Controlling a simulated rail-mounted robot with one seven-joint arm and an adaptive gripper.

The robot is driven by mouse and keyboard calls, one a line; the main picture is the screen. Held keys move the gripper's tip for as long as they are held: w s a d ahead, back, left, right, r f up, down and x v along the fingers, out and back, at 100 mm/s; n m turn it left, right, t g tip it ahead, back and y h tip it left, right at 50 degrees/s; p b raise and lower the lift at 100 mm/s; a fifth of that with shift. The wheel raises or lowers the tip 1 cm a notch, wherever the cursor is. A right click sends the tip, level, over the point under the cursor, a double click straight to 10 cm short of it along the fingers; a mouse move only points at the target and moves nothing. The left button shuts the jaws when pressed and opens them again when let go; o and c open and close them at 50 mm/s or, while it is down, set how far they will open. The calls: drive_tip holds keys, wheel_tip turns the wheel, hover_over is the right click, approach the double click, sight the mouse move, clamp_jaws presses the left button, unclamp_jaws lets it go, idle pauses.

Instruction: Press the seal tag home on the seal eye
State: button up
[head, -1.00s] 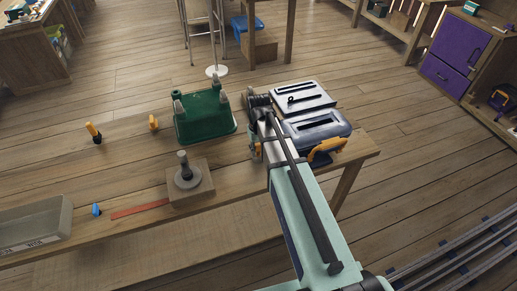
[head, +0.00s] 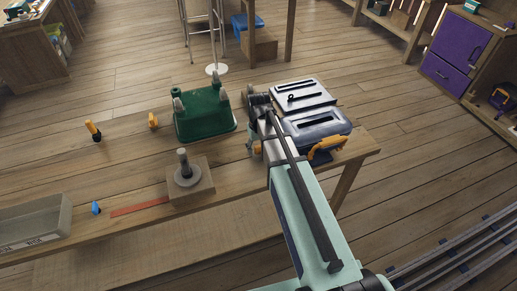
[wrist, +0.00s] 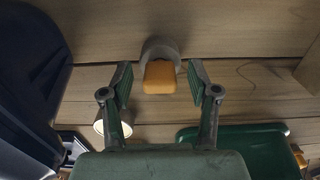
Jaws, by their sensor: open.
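My gripper (wrist: 160,80) is open in the wrist view, its two fingers on either side of an orange block (wrist: 160,76) with a grey rounded collar behind it. Gaps show between block and fingers. I cannot tell whether this block is the seal tag. In the head view my gripper end is at the left side of the dark blue bin (head: 340,130), with an orange piece (head: 257,148) low beside it; the fingers are mostly hidden by my arm. A small dark ring stands on the bin's grey rear panel (head: 312,90); I cannot tell whether it is the seal eye.
An upturned green bin (head: 205,122) stands left of my arm, and shows in the wrist view (wrist: 250,142). A grey post on a wooden block (head: 203,190), a red strip (head: 140,208), a blue piece (head: 96,208) and a grey tray (head: 35,225) lie further left.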

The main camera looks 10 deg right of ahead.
sight(259, 146)
wheel_tip(259, 146, up, 11)
drive_tip(key=shift+r, duration=0.2)
idle(0.3)
